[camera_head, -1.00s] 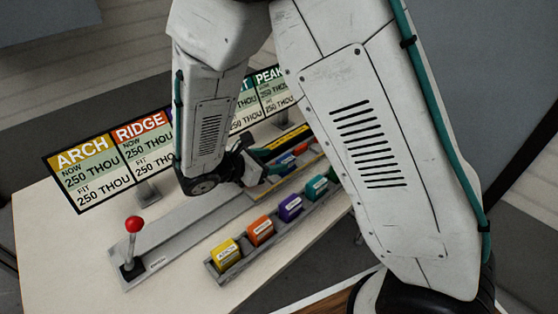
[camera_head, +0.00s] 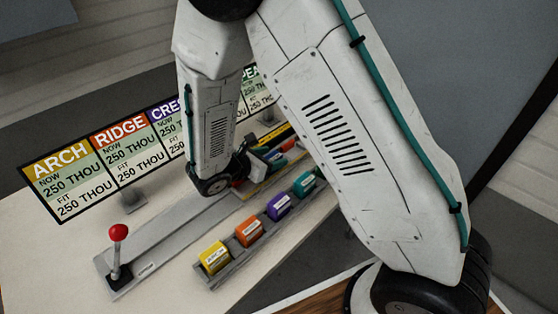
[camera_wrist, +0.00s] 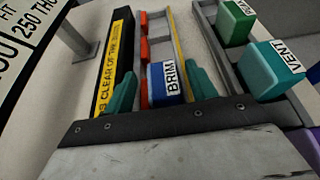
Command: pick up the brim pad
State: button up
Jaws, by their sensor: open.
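The brim pad is a blue block with a white BRIM label (camera_wrist: 170,88) in the wrist view. It sits in a narrow channel beside red blocks (camera_wrist: 144,90). My gripper (camera_wrist: 161,90) is open, with one teal finger on each side of the brim pad. I cannot tell whether the fingers touch it. In the head view my gripper (camera_head: 242,168) is low over the far part of the grey rail, and my arm hides much of that area.
A black and yellow warning bar (camera_wrist: 116,60) stands left of the channel. A rack to the right holds a teal VENT block (camera_wrist: 268,68) and a green block (camera_wrist: 236,22). Yellow (camera_head: 214,258), orange (camera_head: 248,230) and purple (camera_head: 279,206) blocks sit there too. A red-knobbed lever (camera_head: 118,233) and sign boards (camera_head: 62,180) are left.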

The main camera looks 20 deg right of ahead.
jog(key=c, duration=1.1)
jog(key=shift+o, duration=0.2)
